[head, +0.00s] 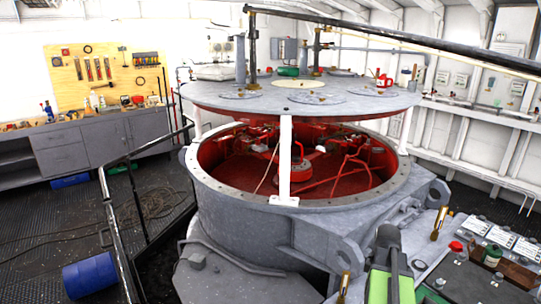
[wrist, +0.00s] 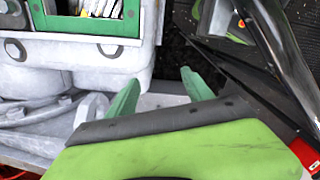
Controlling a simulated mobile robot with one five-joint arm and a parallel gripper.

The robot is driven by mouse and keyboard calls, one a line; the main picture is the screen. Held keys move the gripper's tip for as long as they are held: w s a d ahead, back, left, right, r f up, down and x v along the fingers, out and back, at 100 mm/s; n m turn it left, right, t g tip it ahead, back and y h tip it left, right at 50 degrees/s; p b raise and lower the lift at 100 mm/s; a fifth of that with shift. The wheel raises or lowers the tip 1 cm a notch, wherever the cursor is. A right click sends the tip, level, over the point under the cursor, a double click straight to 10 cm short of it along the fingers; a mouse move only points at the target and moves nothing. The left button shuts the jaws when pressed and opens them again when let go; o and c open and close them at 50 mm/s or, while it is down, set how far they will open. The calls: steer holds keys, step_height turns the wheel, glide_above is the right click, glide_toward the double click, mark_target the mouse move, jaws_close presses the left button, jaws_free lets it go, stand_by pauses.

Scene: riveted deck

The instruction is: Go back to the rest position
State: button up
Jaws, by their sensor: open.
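My gripper (wrist: 160,88) shows in the wrist view as two green fingers set well apart, with nothing between them. It is open and empty. Below and beyond the fingers are a grey metal surface and a dark gap. In the head view, my green and grey arm (head: 391,268) rises at the bottom right, in front of the large grey round housing (head: 250,225). The fingertips cannot be made out in the head view.
A raised round lid (head: 300,98) stands on white posts over the red interior. A black railing (head: 112,215) and a blue drum (head: 90,275) are at left. A panel with small items (head: 490,255) is at right. The wrist view shows a green-framed box (wrist: 95,28).

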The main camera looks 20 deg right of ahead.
steer(key=w+a+n, duration=0.1)
steer(key=w+a, duration=0.3)
steer(key=a, duration=0.6)
steer(key=w+a+n, duration=0.1)
steer(key=w+a, duration=0.4)
steer(key=a, duration=0.6)
steer(key=s+a+m, duration=0.1)
steer(key=a+m, duration=0.8)
steer(key=a, duration=0.6)
steer(key=shift+s+a, duration=0.15)
steer(key=shift+a, duration=0.1)
